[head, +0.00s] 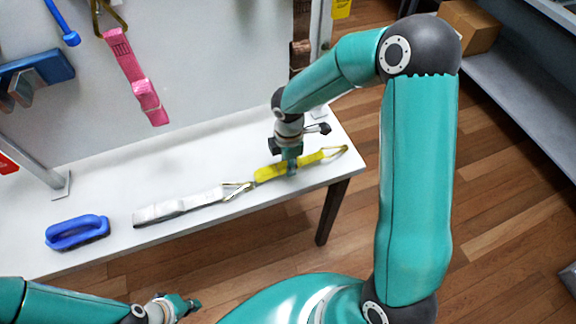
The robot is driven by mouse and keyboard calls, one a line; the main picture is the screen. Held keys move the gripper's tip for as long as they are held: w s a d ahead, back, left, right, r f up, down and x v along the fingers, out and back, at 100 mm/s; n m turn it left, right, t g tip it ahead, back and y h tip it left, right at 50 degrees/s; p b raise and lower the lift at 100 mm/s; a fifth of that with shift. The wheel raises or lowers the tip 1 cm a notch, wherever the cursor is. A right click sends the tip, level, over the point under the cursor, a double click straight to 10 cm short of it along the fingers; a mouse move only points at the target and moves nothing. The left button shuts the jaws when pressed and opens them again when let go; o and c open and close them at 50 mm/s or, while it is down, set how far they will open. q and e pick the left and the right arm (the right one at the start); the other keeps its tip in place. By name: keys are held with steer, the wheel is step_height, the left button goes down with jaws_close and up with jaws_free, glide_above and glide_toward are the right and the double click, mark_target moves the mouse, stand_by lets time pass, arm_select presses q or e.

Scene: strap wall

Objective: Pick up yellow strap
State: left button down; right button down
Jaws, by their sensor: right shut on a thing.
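The yellow strap (268,173) lies along the right part of the white table, with a metal hook or loop at each end. My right gripper (291,170) is over its middle, pointing down, and is shut on it. The strap appears to lie on or just at the table top; its middle is partly hidden by the gripper. My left gripper (188,305) is low in the picture, in front of the table and away from the strap; its fingers are too small to read.
A white strap (180,207) lies just left of the yellow one, its hook near the yellow strap's hook. A blue-handled brush (77,232) stands on the white table (110,195) at left. A pink strap (135,75) hangs on the wall panel (215,70) behind.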

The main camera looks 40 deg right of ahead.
step_height(320, 180, up, 18)
steer(key=shift+r, duration=0.25)
stand_by(0.5)
